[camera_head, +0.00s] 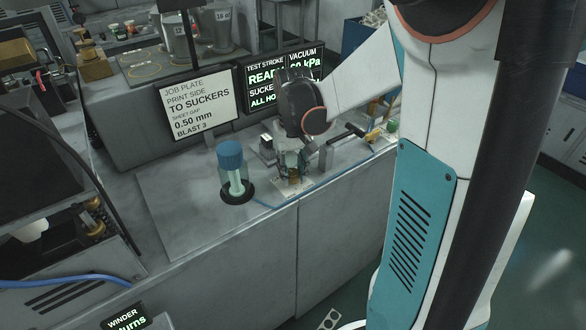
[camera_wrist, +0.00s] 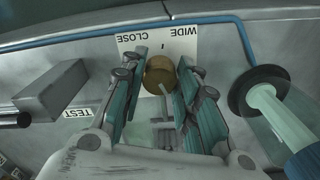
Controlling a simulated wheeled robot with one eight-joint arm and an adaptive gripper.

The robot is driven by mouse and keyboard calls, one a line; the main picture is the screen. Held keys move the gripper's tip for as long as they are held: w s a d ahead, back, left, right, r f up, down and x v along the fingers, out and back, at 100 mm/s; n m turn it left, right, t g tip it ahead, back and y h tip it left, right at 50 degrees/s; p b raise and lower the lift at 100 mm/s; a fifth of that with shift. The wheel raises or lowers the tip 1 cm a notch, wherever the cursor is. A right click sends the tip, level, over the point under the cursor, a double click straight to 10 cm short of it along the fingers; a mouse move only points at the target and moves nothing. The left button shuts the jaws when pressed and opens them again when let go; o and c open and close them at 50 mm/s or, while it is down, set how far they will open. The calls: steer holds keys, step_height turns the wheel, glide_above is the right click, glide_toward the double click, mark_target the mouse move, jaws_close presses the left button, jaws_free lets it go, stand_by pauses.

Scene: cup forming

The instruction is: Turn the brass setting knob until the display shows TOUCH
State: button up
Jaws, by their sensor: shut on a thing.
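The brass setting knob (camera_wrist: 160,72) sits on a white plate (camera_wrist: 127,42) marked CLOSE and WIDE, which lies by the bench edge. My gripper (camera_wrist: 163,60) is shut on the knob, with one teal finger on each side of it. In the head view, my gripper (camera_head: 291,160) points down at the bench, and the knob (camera_head: 294,175) shows low between the fingers. The dark display (camera_head: 262,84) behind reads TEST STROKE READY, VACUUM and SUCKERS. My wrist hides part of its text, and I see no word TOUCH.
A blue-capped cylinder (camera_head: 231,165) stands in a dark ring left of my gripper. A grey block (camera_wrist: 50,90) and TEST label (camera_wrist: 77,112) lie at the other side. A job plate sign (camera_head: 200,105) stands behind. A blue hose (camera_wrist: 110,32) runs along the bench edge.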

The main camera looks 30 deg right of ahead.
mark_target(292, 172)
steer(key=shift+m, duration=0.5)
steer(key=o, duration=1.1)
steer(key=shift+c, duration=0.2)
steer(key=shift+r, duration=0.1)
step_height(292, 172, up, 12)
steer(key=shift+a, duration=0.1)
